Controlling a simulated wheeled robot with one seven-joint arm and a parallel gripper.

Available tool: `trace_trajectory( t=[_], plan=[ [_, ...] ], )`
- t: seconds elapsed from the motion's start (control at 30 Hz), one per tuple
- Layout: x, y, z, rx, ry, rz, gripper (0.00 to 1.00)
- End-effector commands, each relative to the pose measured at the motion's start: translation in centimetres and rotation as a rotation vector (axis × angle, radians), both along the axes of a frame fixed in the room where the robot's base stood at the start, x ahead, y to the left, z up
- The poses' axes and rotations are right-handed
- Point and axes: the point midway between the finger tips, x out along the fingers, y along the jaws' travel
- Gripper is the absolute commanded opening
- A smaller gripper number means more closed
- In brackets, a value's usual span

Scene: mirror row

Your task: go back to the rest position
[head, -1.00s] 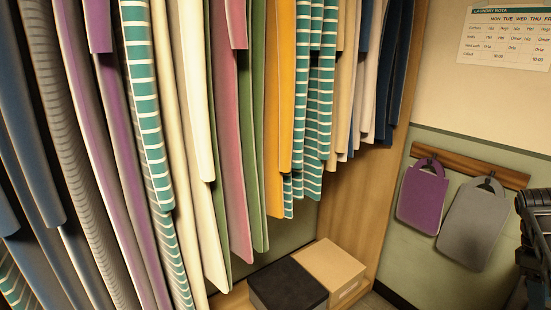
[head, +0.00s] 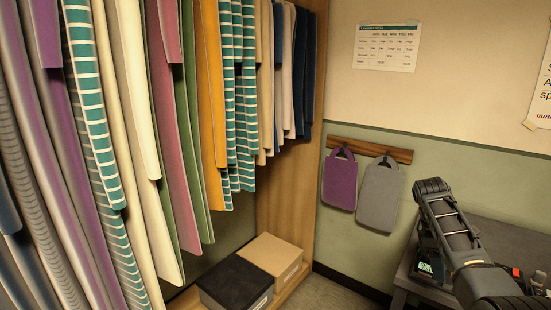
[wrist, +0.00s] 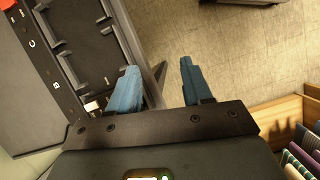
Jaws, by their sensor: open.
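My gripper (wrist: 160,88) shows in the wrist view with its two blue fingers apart and nothing between them. The tiled floor (wrist: 225,50) lies beyond the fingers. In the head view my arm reaches in from the right side, and its gripper end cannot be made out there.
Hanging garments (head: 110,150) fill a wooden closet at the left. A black box (head: 235,282) and a tan box (head: 272,256) sit at its foot. Purple (head: 340,184) and grey (head: 379,197) bags hang on wall hooks. A grey bench (head: 510,240) stands at the right, behind my arm.

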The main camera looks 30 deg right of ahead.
Motion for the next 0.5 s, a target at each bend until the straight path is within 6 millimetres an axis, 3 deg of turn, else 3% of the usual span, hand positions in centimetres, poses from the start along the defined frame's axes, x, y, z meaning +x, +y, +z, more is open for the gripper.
trace_trajectory(
  t=[0.27, 0.5],
  plan=[
    [0.9, 2.7, -3.7, -0.031, -0.059, 0.027, 0.49],
    [1.9, 6.8, -8.5, -0.072, -0.153, 0.057, 0.49]
  ],
)
